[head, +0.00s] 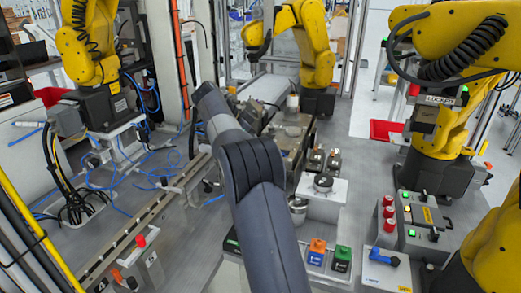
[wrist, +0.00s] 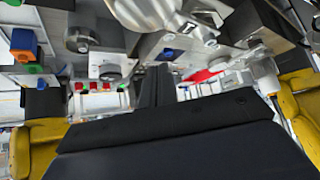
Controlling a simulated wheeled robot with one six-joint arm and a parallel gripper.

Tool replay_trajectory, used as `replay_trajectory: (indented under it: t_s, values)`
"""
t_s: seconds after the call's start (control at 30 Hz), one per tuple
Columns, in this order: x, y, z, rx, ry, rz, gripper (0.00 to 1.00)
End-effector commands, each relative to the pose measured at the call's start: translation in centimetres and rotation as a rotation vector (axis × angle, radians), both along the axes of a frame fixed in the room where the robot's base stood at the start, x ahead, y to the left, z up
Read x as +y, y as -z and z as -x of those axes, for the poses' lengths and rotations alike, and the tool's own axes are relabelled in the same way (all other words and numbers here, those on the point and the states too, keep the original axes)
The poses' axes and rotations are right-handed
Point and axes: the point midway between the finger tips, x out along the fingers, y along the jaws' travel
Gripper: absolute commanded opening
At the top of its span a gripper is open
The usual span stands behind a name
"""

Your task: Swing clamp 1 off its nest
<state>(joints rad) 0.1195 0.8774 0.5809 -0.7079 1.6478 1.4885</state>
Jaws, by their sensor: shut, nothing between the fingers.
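In the head view, a row of small dark fixtures with metal tops (head: 314,158) stands on the bench right of my arm. A white block with a round metal part (head: 323,183) stands in front of them. I cannot tell for sure which of these is clamp 1 or its nest. In the wrist view, shiny metal fixture parts (wrist: 196,36) lie above and right of my gripper (wrist: 157,72). My gripper's dark fingers are together and empty, apart from these parts as far as I can see. In the head view my arm hides the gripper.
An orange-topped box (head: 317,251) and a green-topped box (head: 342,259) stand at the bench front. A control box with red buttons (head: 388,212) is to the right. Yellow robot arms (head: 310,40) surround the bench. A rail (head: 150,217) runs along the left.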

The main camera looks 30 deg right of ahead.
Motion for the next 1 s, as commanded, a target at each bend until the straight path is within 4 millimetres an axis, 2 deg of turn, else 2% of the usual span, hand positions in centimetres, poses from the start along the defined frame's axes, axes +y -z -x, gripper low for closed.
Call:
replay_trajectory:
  t_s: [0.1, 0.33, 1.0]
  values:
    - [1.2, -1.7, -0.6, -0.002, -0.001, 0.001, 0.0]
    - [2.5, -3.4, -1.3, -0.001, 0.0, 0.002, 0.0]
    - [2.8, -3.8, -1.4, 0.0, 0.001, 0.001, 0.0]
